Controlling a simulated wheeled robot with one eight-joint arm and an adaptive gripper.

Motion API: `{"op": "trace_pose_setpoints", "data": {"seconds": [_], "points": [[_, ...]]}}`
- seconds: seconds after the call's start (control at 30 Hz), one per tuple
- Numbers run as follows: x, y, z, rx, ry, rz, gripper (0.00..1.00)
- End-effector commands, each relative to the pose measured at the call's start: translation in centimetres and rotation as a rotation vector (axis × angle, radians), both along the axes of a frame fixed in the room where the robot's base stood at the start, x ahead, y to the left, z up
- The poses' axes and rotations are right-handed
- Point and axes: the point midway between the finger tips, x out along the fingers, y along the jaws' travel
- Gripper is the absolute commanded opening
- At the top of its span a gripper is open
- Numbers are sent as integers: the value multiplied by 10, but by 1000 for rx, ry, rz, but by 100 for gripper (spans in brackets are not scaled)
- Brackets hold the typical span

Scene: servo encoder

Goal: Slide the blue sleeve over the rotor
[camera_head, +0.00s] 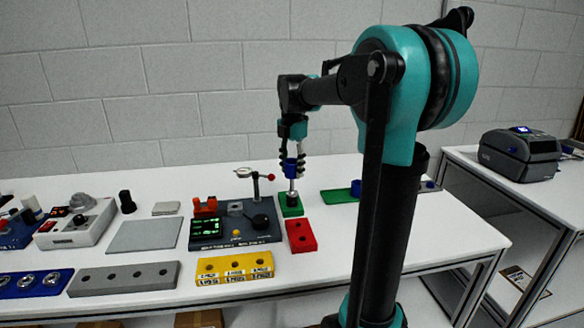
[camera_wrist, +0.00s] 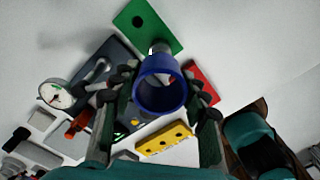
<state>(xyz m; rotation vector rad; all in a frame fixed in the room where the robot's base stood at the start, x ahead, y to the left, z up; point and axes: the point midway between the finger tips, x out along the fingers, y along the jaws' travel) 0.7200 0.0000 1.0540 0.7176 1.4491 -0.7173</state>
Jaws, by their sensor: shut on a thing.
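My gripper (camera_head: 291,160) points down over the bench, shut on the blue sleeve (camera_head: 290,169). In the wrist view the sleeve (camera_wrist: 160,92) shows as a hollow blue tube between the two fingers (camera_wrist: 160,100). In the head view the rotor (camera_head: 292,196), with a silver shaft and dark body, stands upright on a green block (camera_head: 283,211) below the sleeve. The sleeve appears at or just above the shaft's top; whether they touch is unclear. In the wrist view the green block (camera_wrist: 165,24) lies beyond the sleeve, which hides much of the rotor.
A dark test unit with a green display (camera_head: 205,230) stands left of the rotor, with a dial gauge (camera_head: 243,172) behind. A red block (camera_head: 301,235) and a yellow block (camera_head: 235,268) lie in front. A green plate (camera_head: 338,196) lies right. A grey mat (camera_head: 145,234) lies left.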

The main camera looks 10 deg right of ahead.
Motion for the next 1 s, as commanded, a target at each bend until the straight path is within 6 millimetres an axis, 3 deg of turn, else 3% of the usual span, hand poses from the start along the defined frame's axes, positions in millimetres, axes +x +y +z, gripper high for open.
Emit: {"op": "trace_pose_setpoints", "data": {"seconds": [1.0], "points": [[0, 0, -19, 0, 0, 0, 28]]}}
